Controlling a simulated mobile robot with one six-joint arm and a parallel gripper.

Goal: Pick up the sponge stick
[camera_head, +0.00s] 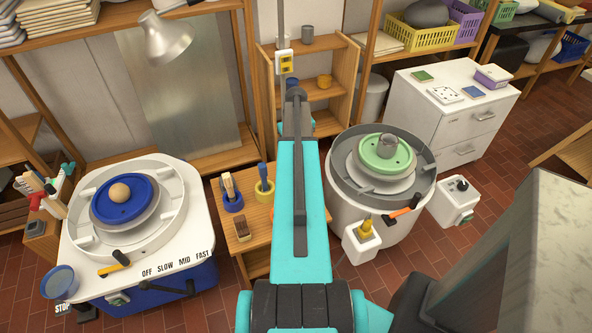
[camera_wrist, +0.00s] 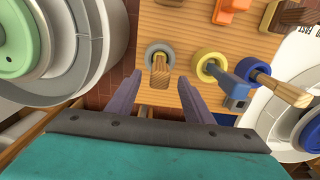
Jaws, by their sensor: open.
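In the wrist view, a wooden stick (camera_wrist: 159,70) stands in a grey round holder (camera_wrist: 150,50) on a small wooden table (camera_wrist: 185,18). It may be the sponge stick, but no sponge on it can be made out. My gripper (camera_wrist: 159,79) is open, with one purple-grey finger on each side below the grey holder. The stick shows in the gap between the fingertips, and nothing is gripped. Whether the fingers reach down to its height I cannot tell. In the head view my arm hides the gripper and this stick.
Just right in the wrist view, a blue tool (camera_wrist: 235,88) leans from a yellow holder (camera_wrist: 212,66); a wooden-handled tool (camera_wrist: 280,85) leans from a blue holder (camera_wrist: 257,70). An orange object (camera_wrist: 236,6) lies above. Pottery wheels flank the table, green-topped (camera_head: 388,153) and blue-topped (camera_head: 124,212).

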